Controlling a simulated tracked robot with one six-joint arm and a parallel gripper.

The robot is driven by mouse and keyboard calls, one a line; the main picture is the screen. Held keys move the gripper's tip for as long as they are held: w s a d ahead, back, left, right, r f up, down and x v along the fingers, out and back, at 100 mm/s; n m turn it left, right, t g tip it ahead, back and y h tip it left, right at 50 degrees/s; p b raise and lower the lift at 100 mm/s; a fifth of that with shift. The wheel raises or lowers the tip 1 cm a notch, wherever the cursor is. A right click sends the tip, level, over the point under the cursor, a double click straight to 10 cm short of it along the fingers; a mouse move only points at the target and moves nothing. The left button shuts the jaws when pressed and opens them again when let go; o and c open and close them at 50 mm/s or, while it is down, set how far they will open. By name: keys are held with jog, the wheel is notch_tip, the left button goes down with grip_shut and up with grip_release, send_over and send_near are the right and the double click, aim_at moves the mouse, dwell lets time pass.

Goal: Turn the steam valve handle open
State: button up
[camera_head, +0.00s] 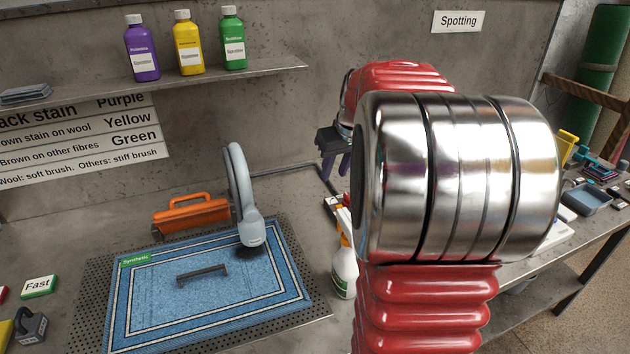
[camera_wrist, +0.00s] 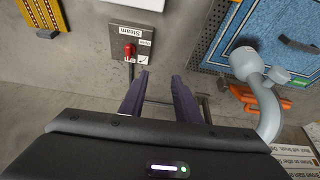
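The steam valve handle (camera_wrist: 128,49) is a small red lever on a grey plate (camera_wrist: 118,20) labelled "Steam", up and left of my fingertips in the wrist view. A thin dark pipe runs from it towards my fingers. My gripper (camera_wrist: 160,76) has two purple fingers, spread apart with nothing between them, and does not touch the handle. In the head view my gripper (camera_head: 336,166) shows partly behind my red arm, fingers pointing down over the bench. The valve handle cannot be made out clearly there, as my arm covers much of that area.
A blue rug (camera_head: 140,310) lies on a perforated board, with a grey-blue hose head (camera_head: 250,232) standing on it. An orange tool (camera_head: 190,218) lies behind. A white spray bottle (camera_head: 344,272) stands beside my arm. Bottles (camera_head: 187,50) line the shelf above. The bench at back centre is fairly clear.

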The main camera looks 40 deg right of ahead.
send_near(347, 197)
jog(key=d+v, duration=0.1)
jog(key=v, duration=0.4)
jog(key=shift+a+r+m, duration=0.25)
jog(key=shift+a+m, duration=0.05)
jog(key=shift+a, duration=0.05)
jog(key=x, duration=1.3)
jog(key=shift+d+f, duration=0.15)
jog(key=shift+f, duration=0.2)
jog(key=shift+c, duration=0.6)
grip_shut()
